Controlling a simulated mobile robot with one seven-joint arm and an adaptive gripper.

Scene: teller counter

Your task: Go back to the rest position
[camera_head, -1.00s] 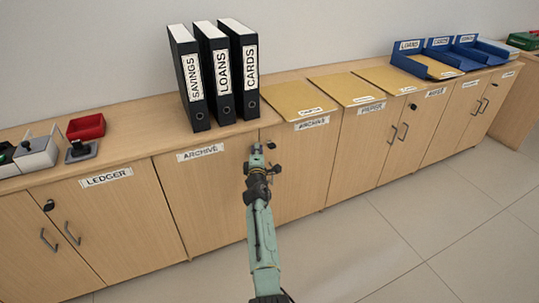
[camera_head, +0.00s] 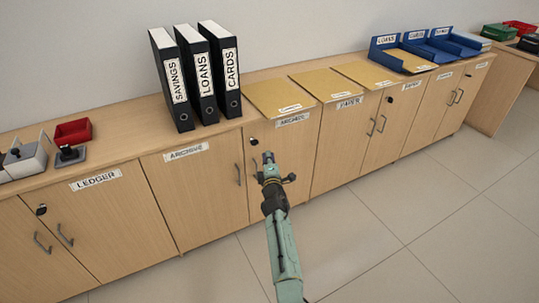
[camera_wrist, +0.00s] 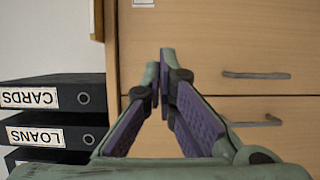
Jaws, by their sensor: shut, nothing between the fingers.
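My green arm reaches up from the bottom of the head view. Cabinet doors with grey handles (camera_wrist: 256,75) show behind the fingers in the wrist view.
Three black binders, SAVINGS (camera_head: 172,82), LOANS (camera_head: 200,75) and CARDS (camera_head: 226,70), stand upright on the counter. Yellow folders (camera_head: 280,95), blue trays (camera_head: 400,55) and a red tray (camera_head: 73,132) lie along it. The tiled floor (camera_head: 400,225) at right is clear.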

